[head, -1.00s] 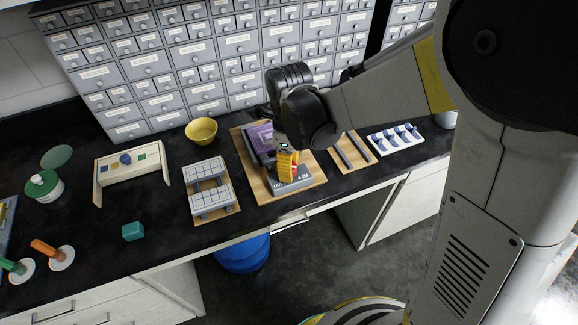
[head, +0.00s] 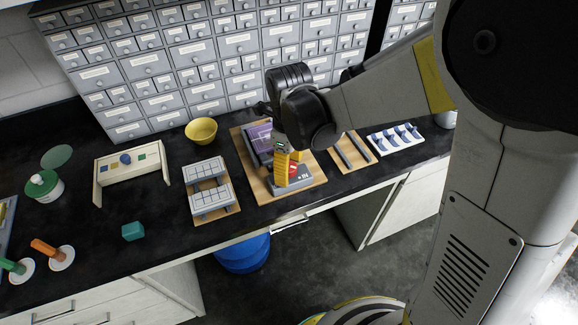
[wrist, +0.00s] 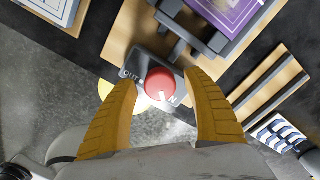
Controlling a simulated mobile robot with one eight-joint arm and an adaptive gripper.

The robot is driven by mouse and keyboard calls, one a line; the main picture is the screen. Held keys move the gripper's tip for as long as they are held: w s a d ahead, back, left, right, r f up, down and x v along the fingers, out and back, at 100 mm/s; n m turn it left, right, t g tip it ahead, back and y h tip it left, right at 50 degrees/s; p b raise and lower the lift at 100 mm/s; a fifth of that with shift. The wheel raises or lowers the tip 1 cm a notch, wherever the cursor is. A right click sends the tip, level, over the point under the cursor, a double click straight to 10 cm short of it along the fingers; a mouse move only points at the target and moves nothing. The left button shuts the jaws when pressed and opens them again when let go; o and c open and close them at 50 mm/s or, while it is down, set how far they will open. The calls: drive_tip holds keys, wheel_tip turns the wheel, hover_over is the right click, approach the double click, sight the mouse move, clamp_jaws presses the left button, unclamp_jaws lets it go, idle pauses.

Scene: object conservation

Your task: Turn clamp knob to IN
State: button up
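The clamp knob is a red round knob (wrist: 160,84) on a dark grey block (wrist: 148,62) marked OUT at left and IN at lower right. A white mark on the knob's lower edge is beside the IN label. My gripper (wrist: 159,86) has its yellow fingers apart, one on each side of the knob, with small gaps visible. In the head view the knob (head: 293,169) shows to the right of my gripper's fingers (head: 281,176). The clamp stands on a wooden board (head: 254,178) and has a purple plate (head: 258,137) behind the knob.
A board with dark rails (head: 352,150) and a white rack with blue parts (head: 396,138) stand to the right. A grey block fixture (head: 208,188) and yellow bowl (head: 201,130) are to the left. Drawer cabinets (head: 205,60) line the back. The counter's front edge is near the clamp.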

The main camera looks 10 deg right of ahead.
wheel_tip(320, 180, up, 12)
idle(0.7)
drive_tip(key=s+d+r+n+t, duration=0.2)
drive_tip(key=s+d+n+t, duration=0.5)
drive_tip(key=n, duration=1.7)
drive_tip(key=s+d, duration=0.3)
drive_tip(key=d, duration=0.3)
drive_tip(key=shift+s+d, duration=0.2)
drive_tip(key=shift+s, duration=0.2)
